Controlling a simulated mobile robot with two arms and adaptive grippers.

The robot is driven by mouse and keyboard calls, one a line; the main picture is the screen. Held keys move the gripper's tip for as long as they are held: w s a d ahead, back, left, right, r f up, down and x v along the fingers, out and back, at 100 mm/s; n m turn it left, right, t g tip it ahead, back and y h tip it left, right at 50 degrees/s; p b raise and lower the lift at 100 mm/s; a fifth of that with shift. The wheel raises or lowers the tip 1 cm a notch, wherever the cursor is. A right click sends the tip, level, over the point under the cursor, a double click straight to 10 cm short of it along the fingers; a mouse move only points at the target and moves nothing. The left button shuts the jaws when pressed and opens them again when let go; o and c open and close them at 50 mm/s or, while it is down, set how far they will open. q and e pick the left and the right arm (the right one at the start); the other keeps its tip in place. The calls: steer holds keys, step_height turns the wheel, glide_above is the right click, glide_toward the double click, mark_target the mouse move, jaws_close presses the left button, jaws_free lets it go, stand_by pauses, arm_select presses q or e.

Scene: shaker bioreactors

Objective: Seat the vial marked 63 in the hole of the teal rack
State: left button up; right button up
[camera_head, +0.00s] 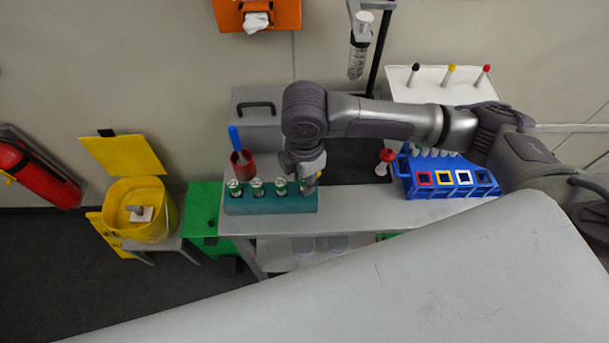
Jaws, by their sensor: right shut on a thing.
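The teal rack (270,205) stands at the left end of the grey bench. Several vials with green and white tops stand in a row in it, such as the leftmost vial (233,186). My right gripper (312,181) points down at the right end of the rack and is shut on the rightmost vial (304,187), which is partly hidden by the fingers. I cannot tell how deep this vial sits in the rack. No number can be read, so I cannot tell which vial is 63. My left gripper is not in view.
A red cup (243,164) with a blue item stands behind the rack. A blue rack (450,187) with coloured squares is to the right, beside a red-topped item (386,160). My right arm spans above the bench. Bare bench (350,205) lies between the racks.

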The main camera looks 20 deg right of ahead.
steer(key=shift+f, duration=0.95)
stand_by(0.7)
steer(key=o, duration=0.9)
steer(key=shift+o, duration=0.2)
steer(key=shift+r, duration=0.1)
step_height(320, 180, up, 12)
steer(key=shift+f, duration=0.1)
